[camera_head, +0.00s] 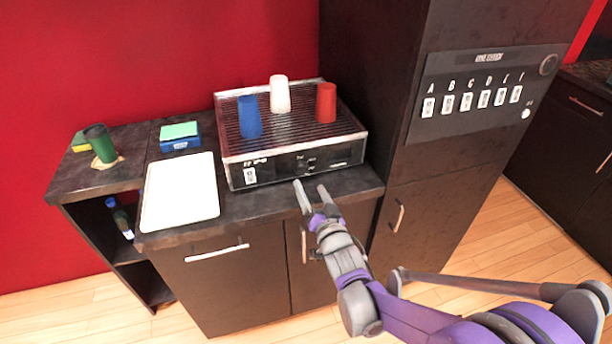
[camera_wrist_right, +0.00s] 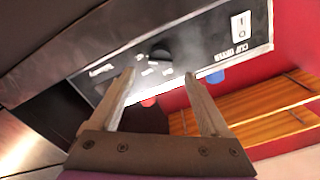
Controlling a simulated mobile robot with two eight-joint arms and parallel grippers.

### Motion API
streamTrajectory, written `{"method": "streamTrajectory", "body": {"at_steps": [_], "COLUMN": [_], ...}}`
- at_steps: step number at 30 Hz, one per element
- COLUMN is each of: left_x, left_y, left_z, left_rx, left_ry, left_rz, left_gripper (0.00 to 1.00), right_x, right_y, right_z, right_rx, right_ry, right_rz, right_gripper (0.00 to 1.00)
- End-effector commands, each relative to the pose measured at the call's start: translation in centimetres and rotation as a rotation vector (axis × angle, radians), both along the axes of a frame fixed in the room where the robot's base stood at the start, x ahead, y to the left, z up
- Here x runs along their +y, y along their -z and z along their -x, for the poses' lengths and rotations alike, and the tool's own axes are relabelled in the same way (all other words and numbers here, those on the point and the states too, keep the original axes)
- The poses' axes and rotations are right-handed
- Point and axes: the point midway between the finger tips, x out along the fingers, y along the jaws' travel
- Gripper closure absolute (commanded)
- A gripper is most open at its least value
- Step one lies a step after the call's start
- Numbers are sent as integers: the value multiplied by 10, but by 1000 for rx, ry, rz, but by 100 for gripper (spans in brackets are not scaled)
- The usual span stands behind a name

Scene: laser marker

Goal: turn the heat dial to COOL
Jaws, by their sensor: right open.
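The cup dryer (camera_head: 240,147) is a dark box with a ribbed top on the counter. Its front panel (camera_wrist_right: 202,52) shows upside down in the right wrist view, with the words CUP DRYER. The heat dial (camera_wrist_right: 160,57) is a small dark knob on that panel, with small white labels beside it. Its pointer and the label wording are too small to read. My right gripper (camera_head: 310,187) is open and empty in front of the panel. In the wrist view its fingertips (camera_wrist_right: 159,77) lie either side of the dial, apart from it. My left gripper is not in view.
Blue (camera_head: 249,117), white (camera_head: 280,94) and red (camera_head: 326,103) cups stand upside down on the dryer. A white rocker switch (camera_wrist_right: 240,25) is on its panel. A white tray (camera_head: 180,192) lies left of it. A tall dark cabinet (camera_head: 440,150) stands right.

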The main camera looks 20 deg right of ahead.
Motion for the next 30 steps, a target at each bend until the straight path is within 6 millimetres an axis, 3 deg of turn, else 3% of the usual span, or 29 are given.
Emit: {"method": "streamTrajectory", "body": {"at_steps": [3,9,15,22,23,30], "left_x": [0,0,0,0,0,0], "left_y": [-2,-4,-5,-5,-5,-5], "left_z": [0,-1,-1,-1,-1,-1], "left_rx": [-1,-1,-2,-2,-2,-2], "left_ry": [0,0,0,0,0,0], "left_rz": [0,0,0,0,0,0], "left_gripper": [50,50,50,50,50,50], "right_x": [1,2,2,2,2,2], "right_y": [0,0,0,0,0,0], "right_z": [-25,-54,-65,-66,-66,-65], "right_rx": [1,1,1,1,1,1], "right_ry": [-1,0,0,0,0,0], "right_rz": [-1,1,0,0,0,1], "right_gripper": [20,20,20,20,22,65]}}
